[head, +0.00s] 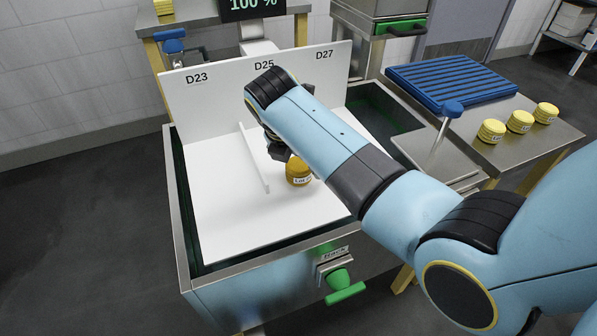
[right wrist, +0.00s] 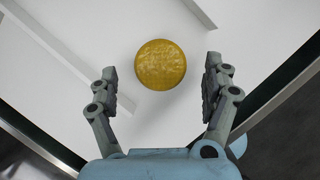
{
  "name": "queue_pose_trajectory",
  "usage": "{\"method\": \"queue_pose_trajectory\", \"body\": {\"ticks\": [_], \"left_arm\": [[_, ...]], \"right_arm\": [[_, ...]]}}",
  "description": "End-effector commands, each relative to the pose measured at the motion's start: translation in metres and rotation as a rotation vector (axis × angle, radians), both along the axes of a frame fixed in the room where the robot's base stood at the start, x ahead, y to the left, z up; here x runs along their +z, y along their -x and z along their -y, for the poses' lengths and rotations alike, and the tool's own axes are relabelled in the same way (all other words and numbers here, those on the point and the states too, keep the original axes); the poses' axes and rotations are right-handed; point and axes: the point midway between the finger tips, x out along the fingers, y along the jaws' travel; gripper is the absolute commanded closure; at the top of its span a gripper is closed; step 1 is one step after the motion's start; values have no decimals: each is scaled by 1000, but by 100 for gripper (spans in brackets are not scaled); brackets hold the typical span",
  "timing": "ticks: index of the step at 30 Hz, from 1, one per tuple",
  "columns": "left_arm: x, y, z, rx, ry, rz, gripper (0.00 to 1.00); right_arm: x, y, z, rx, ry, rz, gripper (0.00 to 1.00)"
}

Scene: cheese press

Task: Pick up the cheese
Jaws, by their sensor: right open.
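The cheese (head: 298,172) is a small round orange-yellow piece with a white label. It stands on the white board in the metal basin, right of a low white divider. In the right wrist view the cheese (right wrist: 161,65) shows from above as a round disc, just beyond and between the fingertips. My right gripper (right wrist: 160,88) is open and empty, one finger on each side, with gaps to the cheese. In the head view my right gripper (head: 277,148) is mostly hidden behind my forearm, close to the cheese. My left gripper is not in view.
The white board (head: 225,215) has an upright back panel (head: 205,100) marked D23, D25 and D27. A low divider (head: 254,158) stands left of the cheese. Several yellow cheeses (head: 520,121) and a blue ribbed mat (head: 450,80) lie on the right table. A green handle (head: 342,285) is in front.

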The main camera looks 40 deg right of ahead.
Motion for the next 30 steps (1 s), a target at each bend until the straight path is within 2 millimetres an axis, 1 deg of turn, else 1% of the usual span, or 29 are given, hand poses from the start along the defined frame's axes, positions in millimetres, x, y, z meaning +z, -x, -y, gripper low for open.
{"method": "queue_pose_trajectory", "body": {"ticks": [1,5,8,13,14,28,30], "left_arm": [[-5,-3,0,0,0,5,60],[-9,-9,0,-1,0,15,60],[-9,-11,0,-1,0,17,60],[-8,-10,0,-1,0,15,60],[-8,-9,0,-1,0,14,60],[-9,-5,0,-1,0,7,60],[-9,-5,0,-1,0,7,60]], "right_arm": [[-11,-1,4,-1,2,-3,17],[-26,-5,9,0,-1,-3,17],[-29,-6,10,0,-1,-1,17],[-29,-6,10,0,-1,0,17],[-29,-6,10,0,-1,0,19],[-29,-6,10,0,-1,-1,80],[-29,-6,10,-1,-1,0,82]]}}
